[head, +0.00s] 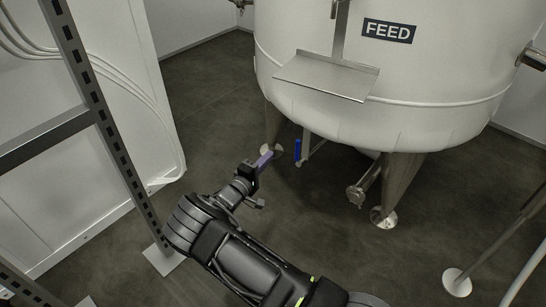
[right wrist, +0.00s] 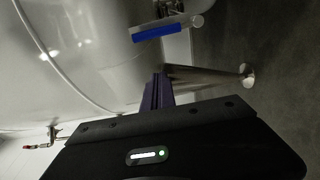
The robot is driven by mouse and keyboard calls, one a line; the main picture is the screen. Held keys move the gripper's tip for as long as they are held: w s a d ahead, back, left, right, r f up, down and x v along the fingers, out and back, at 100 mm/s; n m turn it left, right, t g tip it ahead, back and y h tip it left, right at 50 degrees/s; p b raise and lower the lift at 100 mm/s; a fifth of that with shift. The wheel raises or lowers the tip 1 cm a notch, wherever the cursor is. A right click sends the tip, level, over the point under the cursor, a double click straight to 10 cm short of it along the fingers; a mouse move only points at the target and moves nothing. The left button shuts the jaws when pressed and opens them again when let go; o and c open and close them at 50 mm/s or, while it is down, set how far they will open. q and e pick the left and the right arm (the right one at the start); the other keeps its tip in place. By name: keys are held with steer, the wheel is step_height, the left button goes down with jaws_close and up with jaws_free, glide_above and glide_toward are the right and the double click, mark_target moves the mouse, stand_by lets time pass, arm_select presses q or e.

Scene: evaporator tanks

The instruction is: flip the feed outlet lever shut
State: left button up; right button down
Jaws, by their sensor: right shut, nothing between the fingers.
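The feed tank (head: 400,75) is a large white vessel with a dark FEED label, standing on metal legs. Under its bottom edge, the blue feed outlet lever (head: 298,150) hangs upright beside a metal pipe. In the right wrist view the lever (right wrist: 160,32) shows as a blue bar near the top, beyond the fingers. My right gripper (head: 265,160) is just left of the lever in the head view, with a gap between them. Its purple-grey fingers (right wrist: 158,92) are shut and hold nothing. My left gripper is not in view.
A slotted metal rack post (head: 107,130) stands at the left, near my right arm. A white panel with cables (head: 110,80) is behind it. Tank legs (head: 400,185) and a low pipe fitting (head: 360,190) stand to the right. The dark floor (head: 215,100) is bare at the back left.

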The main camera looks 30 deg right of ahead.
mark_target(298, 154)
steer(key=b+x, duration=0.4)
steer(key=x, duration=0.5)
steer(key=s, duration=0.4)
steer(key=shift+d, duration=0.2)
steer(key=shift+s, duration=0.15)
